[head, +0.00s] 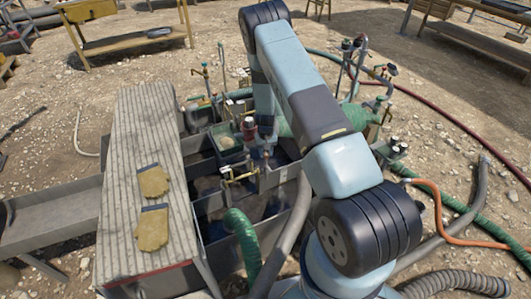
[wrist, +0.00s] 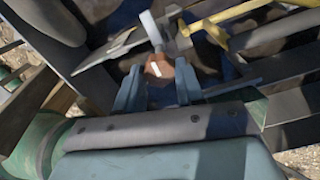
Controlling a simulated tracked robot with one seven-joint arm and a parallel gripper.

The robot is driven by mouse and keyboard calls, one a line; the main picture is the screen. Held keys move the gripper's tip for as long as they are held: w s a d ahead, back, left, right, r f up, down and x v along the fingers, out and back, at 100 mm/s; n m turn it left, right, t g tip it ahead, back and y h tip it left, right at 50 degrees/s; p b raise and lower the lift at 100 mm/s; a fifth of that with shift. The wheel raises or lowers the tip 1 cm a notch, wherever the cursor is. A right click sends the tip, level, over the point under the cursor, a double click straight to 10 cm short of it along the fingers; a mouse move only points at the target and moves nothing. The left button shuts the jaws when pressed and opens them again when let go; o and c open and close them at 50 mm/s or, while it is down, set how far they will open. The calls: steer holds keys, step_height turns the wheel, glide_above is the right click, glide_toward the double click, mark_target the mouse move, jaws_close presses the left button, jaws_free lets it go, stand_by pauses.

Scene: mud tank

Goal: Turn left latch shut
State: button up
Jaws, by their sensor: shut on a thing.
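My gripper (wrist: 158,72) is shut on a copper-coloured knob (wrist: 157,68), which sits between its two blue-grey fingers in the wrist view. A pale rod (wrist: 151,28) rises from this knob, with a flat grey bar beside it. A yellow bar fitting (head: 238,177) is on the tank (head: 213,203) just left of my gripper.
A ribbed grey cover (head: 130,120) with two yellow gloves (head: 153,205) lies left of the tank. A dark green bin (head: 226,145) stands close left of my gripper. Green hoses (head: 243,240), valves and pipes crowd the tank. Workbenches stand farther back on gravel.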

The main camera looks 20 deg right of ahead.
steer(key=c, duration=0.4)
steer(key=shift+o, duration=0.2)
steer(key=shift+m, duration=0.4)
steer(key=m, duration=0.3)
steer(key=shift+m, duration=0.4)
steer(key=m, duration=0.3)
steer(key=shift+d+m, duration=0.1)
steer(key=shift+m, duration=0.2)
steer(key=m, duration=0.5)
steer(key=shift+s, duration=0.1)
steer(key=m, duration=0.4)
steer(key=shift+m, duration=0.5)
